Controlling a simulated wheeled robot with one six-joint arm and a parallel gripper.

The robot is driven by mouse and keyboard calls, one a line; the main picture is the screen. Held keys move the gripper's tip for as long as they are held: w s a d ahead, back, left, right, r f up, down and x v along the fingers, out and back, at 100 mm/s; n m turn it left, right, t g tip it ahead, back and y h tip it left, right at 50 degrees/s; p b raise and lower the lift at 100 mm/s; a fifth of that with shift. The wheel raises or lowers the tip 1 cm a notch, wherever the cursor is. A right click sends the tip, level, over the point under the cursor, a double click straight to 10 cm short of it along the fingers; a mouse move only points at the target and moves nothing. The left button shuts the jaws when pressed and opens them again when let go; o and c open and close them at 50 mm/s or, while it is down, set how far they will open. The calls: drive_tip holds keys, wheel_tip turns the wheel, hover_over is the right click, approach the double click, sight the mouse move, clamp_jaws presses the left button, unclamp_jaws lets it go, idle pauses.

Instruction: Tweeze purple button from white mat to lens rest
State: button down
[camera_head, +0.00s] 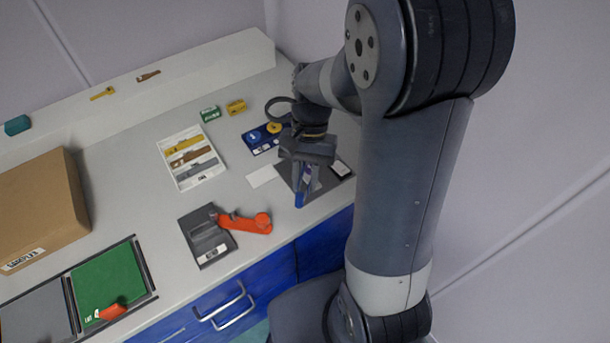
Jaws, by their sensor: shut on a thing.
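My gripper (304,168) points down over a dark grey plate (322,185) near the counter's front edge. It is shut on a slim blue tool (300,199), which looks like tweezers, with its lower end at the plate's front side. Whether the tool touches the plate or pinches anything cannot be told. A small white mat (261,177) lies flat just left of the plate. I cannot make out the purple button; it may be hidden or too small. The lens rest cannot be picked out surely; a small black-and-white piece (341,168) sits at the plate's right end.
A blue tray (256,142) with yellow round pieces stands behind the mat. A white tray (202,179) of tools is left. A grey device with an orange lever (250,223) stands front left. Green (210,114) and yellow (236,107) boxes stand behind. A cardboard box (40,210) is far left.

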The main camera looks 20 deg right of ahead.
drive_tip(key=shift+f+b, duration=0.35)
drive_tip(key=shift+f, duration=0.45)
drive_tip(key=c, duration=1.7)
unclamp_jaws()
wheel_tip(320, 180, up, 10)
drive_tip(key=p, duration=0.9)
